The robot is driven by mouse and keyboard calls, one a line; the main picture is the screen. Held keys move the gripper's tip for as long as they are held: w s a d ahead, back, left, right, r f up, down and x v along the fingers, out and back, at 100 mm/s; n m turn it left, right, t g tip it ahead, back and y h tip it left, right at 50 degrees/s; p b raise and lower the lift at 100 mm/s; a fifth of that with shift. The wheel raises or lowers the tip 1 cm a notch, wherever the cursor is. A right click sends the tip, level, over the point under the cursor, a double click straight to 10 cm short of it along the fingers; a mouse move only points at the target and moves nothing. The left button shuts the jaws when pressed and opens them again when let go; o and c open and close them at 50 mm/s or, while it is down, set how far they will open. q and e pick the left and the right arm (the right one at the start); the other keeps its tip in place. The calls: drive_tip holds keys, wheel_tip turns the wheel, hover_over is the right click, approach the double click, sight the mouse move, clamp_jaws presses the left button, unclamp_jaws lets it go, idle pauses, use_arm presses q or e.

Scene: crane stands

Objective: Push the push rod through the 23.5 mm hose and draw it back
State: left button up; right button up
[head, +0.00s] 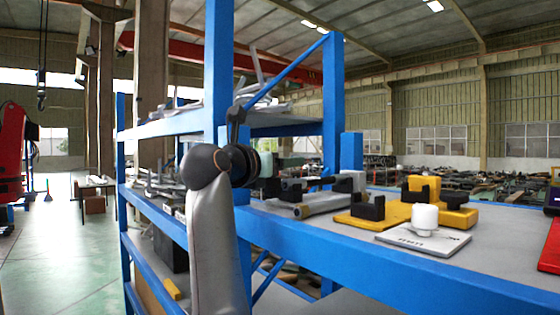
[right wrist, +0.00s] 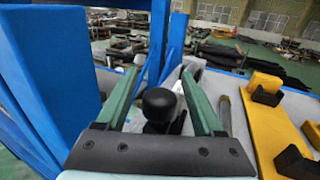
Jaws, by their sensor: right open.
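My right gripper (right wrist: 160,76) is open in the right wrist view, its two green fingers spread. A black round knob (right wrist: 158,103) on a dark base shows between the fingers; I cannot tell whether it is the push rod's handle or whether the fingers touch it. In the head view one of my arms rises at the centre and hides its gripper. Beyond it, a grey stand (head: 328,203) with black cradles lies on the bench. A dark bar (head: 320,181) runs between the cradles; whether it is hose or rod is unclear. My left gripper is not in view.
A yellow stand (head: 456,216) with black cradles (head: 368,208) is on the blue-edged bench. A white cylinder (head: 425,216) stands on a white plate (head: 437,242) in front of it. Blue posts (head: 333,90) rise close to my arm. A red object (head: 551,240) is at the right edge.

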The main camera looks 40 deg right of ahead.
clamp_jaws()
idle(0.4)
idle(0.9)
